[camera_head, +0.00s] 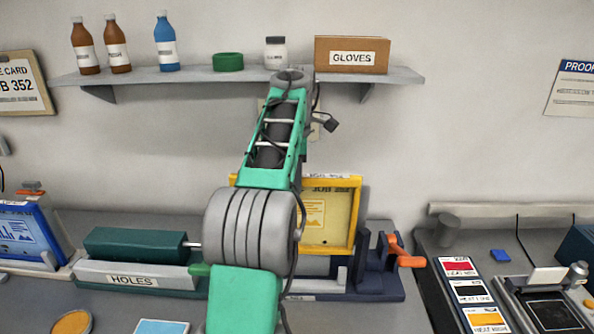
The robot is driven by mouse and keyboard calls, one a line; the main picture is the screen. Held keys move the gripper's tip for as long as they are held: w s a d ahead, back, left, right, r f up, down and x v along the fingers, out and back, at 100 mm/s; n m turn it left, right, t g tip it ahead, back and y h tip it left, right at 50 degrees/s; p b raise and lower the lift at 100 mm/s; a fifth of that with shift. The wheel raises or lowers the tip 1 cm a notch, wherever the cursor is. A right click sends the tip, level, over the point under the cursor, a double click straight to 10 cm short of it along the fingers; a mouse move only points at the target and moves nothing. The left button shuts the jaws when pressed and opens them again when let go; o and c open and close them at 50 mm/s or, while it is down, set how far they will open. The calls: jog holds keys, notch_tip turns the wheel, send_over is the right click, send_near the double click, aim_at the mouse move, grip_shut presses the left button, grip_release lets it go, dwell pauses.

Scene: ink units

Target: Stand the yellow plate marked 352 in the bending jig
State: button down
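The yellow plate (342,229) shows upright behind my arm, right of the middle. It has a bright yellow border, a paler face and a partly legible JOB mark. My arm covers its left part. The dark blue device with an orange lever (376,267), seemingly the bending jig, stands below and right of the plate. The front label on it is mostly hidden. I cannot tell whether the plate rests in the jig or is held above it. My gripper is hidden behind my arm.
A green roller unit marked HOLES (132,280) stands left of my arm. A blue plate (30,237) stands at far left. A tray of ink cards (470,292) lies at right. A shelf (200,78) with bottles and a GLOVES box (351,56) hangs above.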

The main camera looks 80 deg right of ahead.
notch_tip(320, 180, down, 11)
jog(key=b, duration=0.6)
jog(key=shift+f, duration=0.15)
jog(key=shift+f+b, duration=0.3)
jog(key=shift+f, duration=0.05)
dwell(0.4)
jog(key=c, duration=1.2)
grip_release()
jog(key=shift+o, duration=0.2)
notch_tip(320, 180, up, 8)
jog(key=p, duration=0.2)
jog(key=shift+f, duration=0.1)
notch_tip(320, 180, up, 5)
jog(key=p, duration=0.5)
